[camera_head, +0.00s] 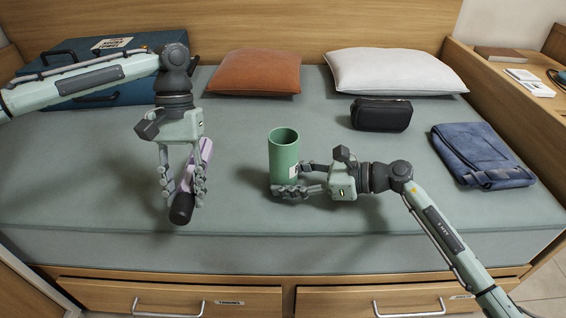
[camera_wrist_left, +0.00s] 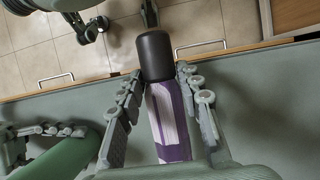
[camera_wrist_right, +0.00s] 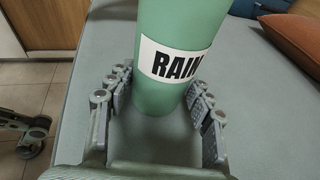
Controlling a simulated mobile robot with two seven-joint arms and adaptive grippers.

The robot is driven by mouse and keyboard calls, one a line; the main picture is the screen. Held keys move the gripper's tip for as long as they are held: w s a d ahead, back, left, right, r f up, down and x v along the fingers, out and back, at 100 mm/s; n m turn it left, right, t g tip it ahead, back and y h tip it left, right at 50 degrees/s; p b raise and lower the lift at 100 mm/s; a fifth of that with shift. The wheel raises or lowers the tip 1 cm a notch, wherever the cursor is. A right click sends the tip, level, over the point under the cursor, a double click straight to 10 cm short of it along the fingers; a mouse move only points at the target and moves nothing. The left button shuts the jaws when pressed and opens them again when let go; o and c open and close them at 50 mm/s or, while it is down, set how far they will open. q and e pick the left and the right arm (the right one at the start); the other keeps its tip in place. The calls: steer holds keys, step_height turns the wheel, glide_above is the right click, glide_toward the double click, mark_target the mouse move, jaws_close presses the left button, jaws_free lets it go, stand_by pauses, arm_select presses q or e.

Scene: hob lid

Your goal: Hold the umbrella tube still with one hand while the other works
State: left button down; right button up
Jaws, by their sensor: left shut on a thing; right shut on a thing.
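The green umbrella tube (camera_head: 284,157) stands upright and open-topped on the grey mattress, near its front edge. In the right wrist view the tube (camera_wrist_right: 178,85) shows a white label reading "RAIN". My right gripper (camera_head: 284,190) is shut around the tube's lower part from the right. My left gripper (camera_head: 182,197) points down, left of the tube, and is shut on a folded umbrella (camera_head: 204,153), purple and white with a black handle end. The umbrella is tilted, apart from the tube. It also shows in the left wrist view (camera_wrist_left: 169,128). The inside bottom of the tube is hidden.
A blue case (camera_head: 62,92) lies at the back left. An orange pillow (camera_head: 256,72) and a white pillow (camera_head: 393,72) lie at the back. A black pouch (camera_head: 381,114) and folded blue cloth (camera_head: 482,155) are at right. Drawers (camera_head: 170,300) are below the front edge.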

stand_by(0.5)
arm_select(q)
steer(key=s+d+r+n+g+h, duration=0.1)
steer(key=s+d+r+n+h, duration=0.15)
steer(key=d, duration=0.65)
steer(key=s+d+r+n+g+h, duration=0.1)
steer(key=s+d+n, duration=0.25)
steer(key=d, duration=0.55)
steer(key=s+d+r+n+g+h, duration=0.1)
steer(key=d+r+n+h, duration=0.2)
steer(key=d+r+h, duration=0.35)
steer(key=w+r+n+t+h, duration=0.2)
steer(key=w+r+n+h, duration=0.55)
steer(key=r, duration=0.75)
steer(key=w+a+r+n+t+h, duration=0.1)
steer(key=w+a+r+t+h, duration=0.3)
steer(key=w+a, duration=0.3)
steer(key=shift+w+a+t+h, duration=0.35)
steer(key=shift+w+h, duration=0.2)
steer(key=shift+w, duration=0.65)
